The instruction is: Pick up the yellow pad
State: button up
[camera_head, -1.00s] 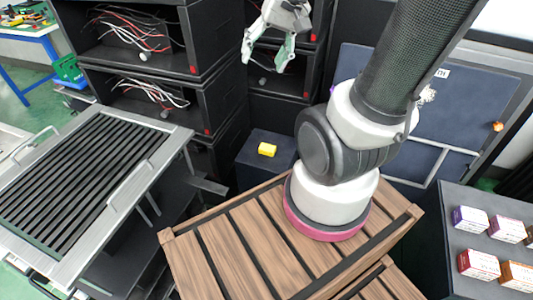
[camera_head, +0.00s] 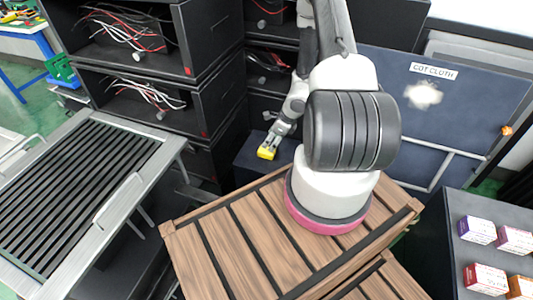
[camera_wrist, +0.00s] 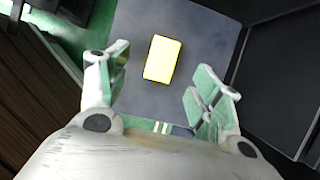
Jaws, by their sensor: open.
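The yellow pad (camera_wrist: 162,59) is a small bright block lying on top of a dark pedestal (camera_wrist: 205,20). In the wrist view it lies beyond and between the two spread fingers of my gripper (camera_wrist: 163,88), with space on both sides and no contact visible. In the head view my gripper (camera_head: 272,143) points down over the yellow pad (camera_head: 266,153) on the dark pedestal (camera_head: 246,148). The fingers partly overlap the pad there. The gripper is open and empty.
Black shelf units (camera_head: 208,45) with wires stand close behind the pedestal. A slatted wooden crate (camera_head: 235,240) is in front, beneath my arm. A metal rack table (camera_head: 75,190) is at left. Small boxes (camera_head: 485,278) sit on a grey stand at right.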

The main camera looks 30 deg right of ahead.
aim_at(267, 149)
jog(key=x, duration=0.5)
jog(key=d+x, duration=0.1)
jog(key=x, duration=0.2)
jog(key=shift+s+f, duration=0.1)
jog(key=shift+f, duration=0.05)
jog(key=c, duration=1.1)
